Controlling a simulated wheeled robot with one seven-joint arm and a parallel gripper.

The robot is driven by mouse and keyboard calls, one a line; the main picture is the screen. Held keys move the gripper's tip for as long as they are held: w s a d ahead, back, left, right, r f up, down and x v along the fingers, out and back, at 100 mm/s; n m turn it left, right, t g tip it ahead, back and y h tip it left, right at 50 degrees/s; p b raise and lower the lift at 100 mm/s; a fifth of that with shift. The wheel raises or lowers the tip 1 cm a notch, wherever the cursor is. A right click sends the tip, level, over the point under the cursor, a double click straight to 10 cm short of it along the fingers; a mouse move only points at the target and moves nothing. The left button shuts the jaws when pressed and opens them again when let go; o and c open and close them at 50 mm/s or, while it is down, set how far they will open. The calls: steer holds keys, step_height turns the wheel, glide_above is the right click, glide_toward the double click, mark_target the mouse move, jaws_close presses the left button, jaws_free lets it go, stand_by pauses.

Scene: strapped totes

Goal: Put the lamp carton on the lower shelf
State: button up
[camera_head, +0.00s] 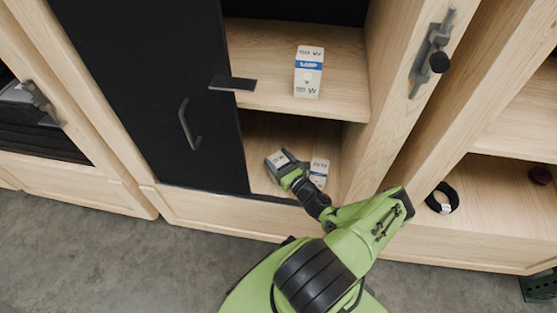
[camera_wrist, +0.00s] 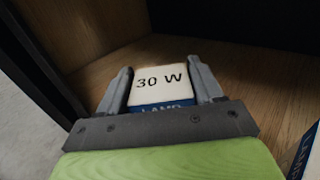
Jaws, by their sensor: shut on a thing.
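My gripper (camera_head: 284,162) reaches into the lower compartment of the cabinet. It is shut on a white and blue lamp carton (camera_head: 279,157); in the wrist view the carton (camera_wrist: 160,85) reads "30 W" and sits between both fingers of my gripper (camera_wrist: 165,88). I cannot tell whether its base touches the lower shelf (camera_head: 262,128). A second lamp carton (camera_head: 319,173) stands in the lower compartment just right of my gripper, partly hidden, and its edge shows in the wrist view (camera_wrist: 308,155). A third lamp carton (camera_head: 308,72) stands upright on the upper shelf (camera_head: 345,85).
A dark door panel (camera_head: 150,90) with a handle covers the cabinet's left side. A dark flat plate (camera_head: 233,84) juts out at the upper shelf's left front. A wooden door with a dark latch (camera_head: 432,55) is on the right. A black ring (camera_head: 442,198) lies in the right-hand cabinet.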

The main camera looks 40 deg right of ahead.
steer(key=o, duration=0.8)
steer(key=shift+c, duration=0.2)
steer(key=shift+r, duration=0.15)
steer(key=s+p, duration=0.1)
steer(key=s, duration=0.3)
steer(key=s+a+p, duration=0.1)
steer(key=s, duration=0.3)
steer(key=s+p, duration=0.1)
steer(key=s, duration=0.3)
steer(key=shift+a, duration=0.3)
